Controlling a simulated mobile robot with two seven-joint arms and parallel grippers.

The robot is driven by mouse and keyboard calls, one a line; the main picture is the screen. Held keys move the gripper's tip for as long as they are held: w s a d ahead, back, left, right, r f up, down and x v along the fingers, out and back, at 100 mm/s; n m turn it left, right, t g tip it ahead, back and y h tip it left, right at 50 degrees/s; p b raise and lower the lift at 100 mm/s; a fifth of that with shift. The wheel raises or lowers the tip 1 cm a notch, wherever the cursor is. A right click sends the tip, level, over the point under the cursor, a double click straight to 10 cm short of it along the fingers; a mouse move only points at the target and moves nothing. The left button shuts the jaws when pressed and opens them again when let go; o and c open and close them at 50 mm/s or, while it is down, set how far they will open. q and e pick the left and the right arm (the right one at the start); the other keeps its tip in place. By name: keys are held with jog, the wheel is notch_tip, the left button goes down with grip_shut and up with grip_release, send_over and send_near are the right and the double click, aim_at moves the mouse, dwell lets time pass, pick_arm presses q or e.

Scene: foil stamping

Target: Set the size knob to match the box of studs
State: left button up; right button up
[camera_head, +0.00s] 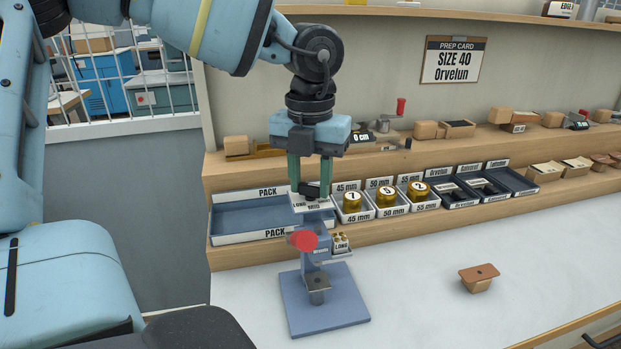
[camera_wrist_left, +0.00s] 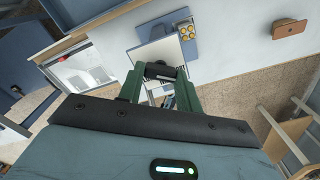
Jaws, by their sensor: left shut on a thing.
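The blue stamping press (camera_head: 325,298) stands on the bench, with a red ball handle (camera_head: 303,240) on its left side. On its top is a white plate (camera_head: 312,204) that reads LONG and MED, with the black size knob (camera_head: 309,190) above it. My left gripper (camera_head: 310,186) points down from above, its green fingers shut on the knob. The knob also shows between the fingertips in the left wrist view (camera_wrist_left: 160,71). My right gripper is out of view.
A blue PACK tray (camera_head: 245,215) lies behind to the left. Bins with gold rolls (camera_head: 386,197), marked 45, 50 and 55 mm, stand behind the press. A brown block (camera_head: 479,277) lies to the right. A prep card (camera_head: 451,62) reads SIZE 40 Orvelun. The front bench is mostly clear.

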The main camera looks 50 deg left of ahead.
pick_arm(q)
jog(key=shift+f+m+b, duration=0.1)
jog(key=shift+m+b, duration=0.3)
jog(key=shift+m, duration=1.4)
jog(key=m+b, duration=0.1)
jog(key=m, duration=0.1)
jog(key=shift+m, duration=0.4)
jog(key=m, duration=0.4)
jog(key=shift+m+b, duration=0.3)
jog(key=shift+b, duration=0.05)
jog(key=m, duration=1.2)
jog(key=shift+w+a, duration=0.1)
jog(key=o, duration=1)
